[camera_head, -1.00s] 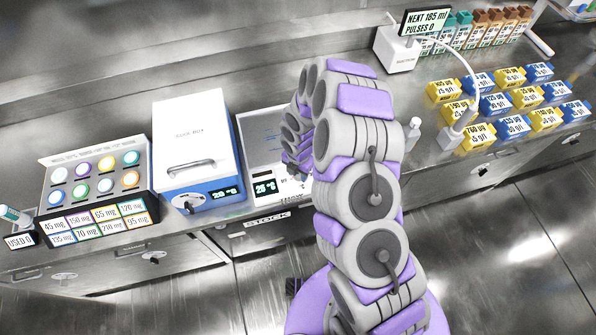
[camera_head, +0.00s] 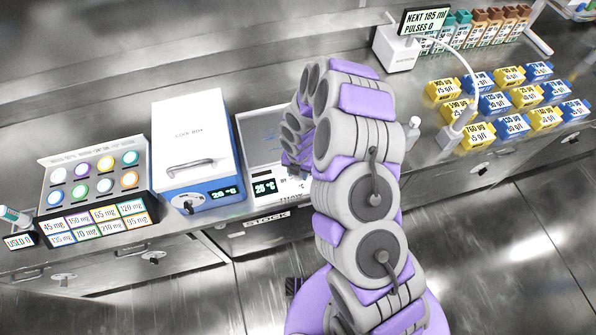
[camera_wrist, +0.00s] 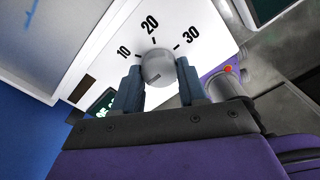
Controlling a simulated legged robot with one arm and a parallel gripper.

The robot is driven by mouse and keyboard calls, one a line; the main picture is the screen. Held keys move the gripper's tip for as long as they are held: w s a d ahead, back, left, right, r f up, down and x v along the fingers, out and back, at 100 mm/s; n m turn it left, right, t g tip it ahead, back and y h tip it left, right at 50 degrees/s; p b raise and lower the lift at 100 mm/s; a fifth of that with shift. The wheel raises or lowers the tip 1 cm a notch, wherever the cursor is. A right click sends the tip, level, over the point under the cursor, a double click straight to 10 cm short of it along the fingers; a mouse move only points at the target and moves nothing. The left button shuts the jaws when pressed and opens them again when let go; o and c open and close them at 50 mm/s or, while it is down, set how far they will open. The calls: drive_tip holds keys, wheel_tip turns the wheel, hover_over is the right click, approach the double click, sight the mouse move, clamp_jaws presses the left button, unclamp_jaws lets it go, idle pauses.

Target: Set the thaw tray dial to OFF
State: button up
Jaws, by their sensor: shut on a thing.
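The thaw tray (camera_head: 247,140) is the white unit with a recessed top between the cool box and my arm in the head view. Its small display (camera_head: 265,187) reads about 25 °C. In the wrist view its dial (camera_wrist: 158,68) is a round grey knob on a white panel, with 10, 20 and 30 printed around it. An OFF mark is not visible. My gripper (camera_wrist: 160,84) has one finger on each side of the knob and is shut on it. In the head view my arm hides the dial.
The cool box (camera_head: 192,135) with a front handle stands left of the tray. A rack of coloured round caps (camera_head: 95,175) is farther left. Several yellow and blue boxes (camera_head: 510,100) and a white dispenser (camera_head: 397,52) stand at the right. A small bottle (camera_head: 413,132) is just right of my arm.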

drive_tip(key=o, duration=0.9)
drive_tip(key=shift+w, duration=0.25)
drive_tip(key=shift+c, duration=0.2)
drive_tip(key=shift+o, duration=1)
drive_tip(key=shift+s+a, duration=0.1)
drive_tip(key=shift+r, duration=0.15)
wheel_tip(320, 180, up, 17)
drive_tip(key=p, duration=0.1)
drive_tip(key=shift+r, duration=0.15)
